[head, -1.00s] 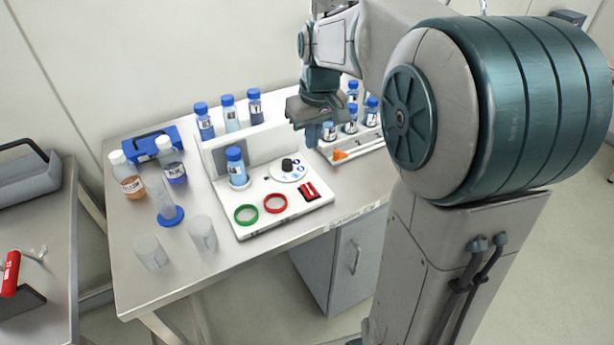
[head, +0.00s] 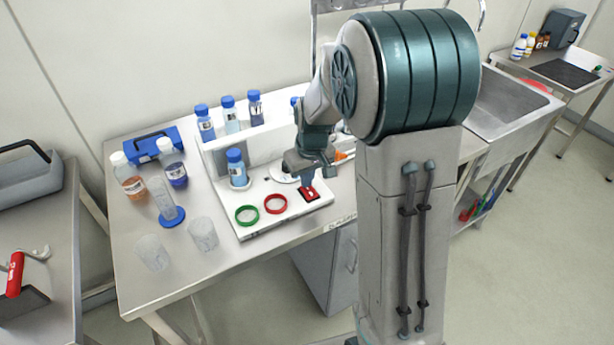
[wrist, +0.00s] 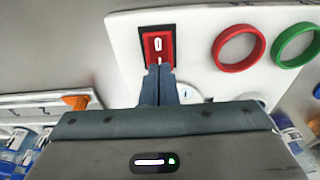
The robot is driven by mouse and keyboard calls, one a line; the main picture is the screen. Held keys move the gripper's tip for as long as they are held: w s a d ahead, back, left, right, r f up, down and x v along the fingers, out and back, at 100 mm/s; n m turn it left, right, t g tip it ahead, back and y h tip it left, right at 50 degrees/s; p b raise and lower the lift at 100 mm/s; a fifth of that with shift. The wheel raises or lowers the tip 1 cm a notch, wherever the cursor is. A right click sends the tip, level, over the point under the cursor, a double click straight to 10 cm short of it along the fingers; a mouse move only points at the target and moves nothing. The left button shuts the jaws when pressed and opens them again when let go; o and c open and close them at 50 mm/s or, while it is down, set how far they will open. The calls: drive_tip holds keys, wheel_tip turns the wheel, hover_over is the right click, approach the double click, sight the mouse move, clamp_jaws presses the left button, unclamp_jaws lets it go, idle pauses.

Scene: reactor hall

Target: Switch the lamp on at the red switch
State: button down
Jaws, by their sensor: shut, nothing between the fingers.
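The red switch (head: 310,195) is a rocker in a black frame at the front right of the white panel (head: 290,219). In the wrist view the switch (wrist: 155,43) shows a white 0 at its upper end and a stroke mark at its lower end. My gripper (head: 306,184) is shut and empty, pointing down right at the switch. In the wrist view the fingertips of my gripper (wrist: 160,70) overlap the lower, stroke-marked end of the switch. I cannot tell whether they touch it. I cannot make out a lamp.
A red ring (head: 275,204) and a green ring (head: 246,215) lie beside the switch on the panel. A blue-capped bottle (head: 236,168) stands behind them. My arm partly hides the dial plate and the rack with an orange-tipped item (head: 342,156).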

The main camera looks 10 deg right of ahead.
drive_tip(key=shift+w+f, duration=0.1)
drive_tip(key=shift+f, duration=0.05)
idle(0.3)
drive_tip(key=shift+f+g+p, duration=0.1)
drive_tip(key=shift+g+p, duration=0.2)
drive_tip(key=shift+p, duration=0.25)
drive_tip(key=shift+w+f, duration=0.1)
drive_tip(key=shift+f, duration=0.05)
drive_tip(key=shift+s+d+r+b, duration=0.1)
drive_tip(key=shift+s+r+b, duration=0.05)
drive_tip(key=shift+s, duration=0.3)
drive_tip(key=shift+s+d+r+b, duration=0.1)
drive_tip(key=shift+s+b, duration=0.05)
drive_tip(key=shift+s, duration=0.25)
wheel_tip(320, 180, up, 14)
drive_tip(key=w+p, duration=0.1)
drive_tip(key=w, duration=0.1)
drive_tip(key=shift+a+p, duration=0.3)
